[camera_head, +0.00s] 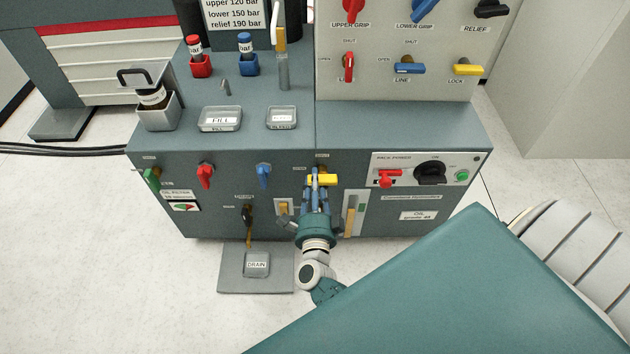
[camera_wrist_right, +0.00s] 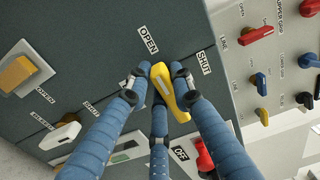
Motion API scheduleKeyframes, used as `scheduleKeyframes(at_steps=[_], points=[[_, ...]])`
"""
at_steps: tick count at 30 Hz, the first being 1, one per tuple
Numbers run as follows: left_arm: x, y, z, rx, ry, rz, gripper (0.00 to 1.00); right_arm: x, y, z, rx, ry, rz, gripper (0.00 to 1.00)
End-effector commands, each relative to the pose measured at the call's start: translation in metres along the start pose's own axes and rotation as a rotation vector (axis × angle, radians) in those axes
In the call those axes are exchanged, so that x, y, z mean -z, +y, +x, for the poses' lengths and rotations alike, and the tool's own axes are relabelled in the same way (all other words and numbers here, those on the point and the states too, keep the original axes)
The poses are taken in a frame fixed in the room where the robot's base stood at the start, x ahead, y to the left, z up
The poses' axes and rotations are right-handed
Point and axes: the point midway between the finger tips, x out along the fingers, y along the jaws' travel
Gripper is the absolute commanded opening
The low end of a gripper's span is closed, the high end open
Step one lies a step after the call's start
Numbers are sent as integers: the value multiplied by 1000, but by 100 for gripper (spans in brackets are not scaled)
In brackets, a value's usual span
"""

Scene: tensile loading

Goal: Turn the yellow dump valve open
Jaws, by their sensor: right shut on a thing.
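The yellow valve handle (camera_head: 326,180) is on the front face of the dark cabinet and lies about level in the head view. My right gripper (camera_head: 316,184) reaches up to it from below, its blue fingers around the handle. In the right wrist view the yellow handle (camera_wrist_right: 169,92) is tilted between the fingers of my right gripper (camera_wrist_right: 158,86), which are closed on it. An OPEN label (camera_wrist_right: 148,39) and a SHUT label (camera_wrist_right: 203,62) are beyond the handle's far end. The fingers partly hide the handle's mount. My left gripper is not in view.
Red (camera_head: 205,174) and blue (camera_head: 264,173) valve handles are to the left on the same face. A power panel (camera_head: 425,169) with a red lever and black knob is to the right. Another yellow handle (camera_head: 468,68) is on the upper panel. A drain tray (camera_head: 256,264) is on the floor.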

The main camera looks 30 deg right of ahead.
Motion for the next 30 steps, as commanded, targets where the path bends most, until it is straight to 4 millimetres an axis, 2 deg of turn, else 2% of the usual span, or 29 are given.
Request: scheduleKeyframes(at_steps=[4, 5, 7, 16, 20, 23, 30], points=[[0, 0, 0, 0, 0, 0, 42, -1, 2, -1, -3, -2, -4, 0], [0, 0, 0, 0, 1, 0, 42, -1, 2, -1, -3, -2, -4, 28], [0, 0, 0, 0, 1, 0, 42, 0, 1, -1, -3, -2, -3, 42], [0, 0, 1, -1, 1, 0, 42, 0, 1, 0, -1, -1, 5, 42], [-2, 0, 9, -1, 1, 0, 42, -1, 1, 0, 1, -2, 90, 42], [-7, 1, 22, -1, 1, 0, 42, -1, 0, 0, 3, -3, 253, 42], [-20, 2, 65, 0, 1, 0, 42, 2, -7, 0, 2, -5, 807, 42]])
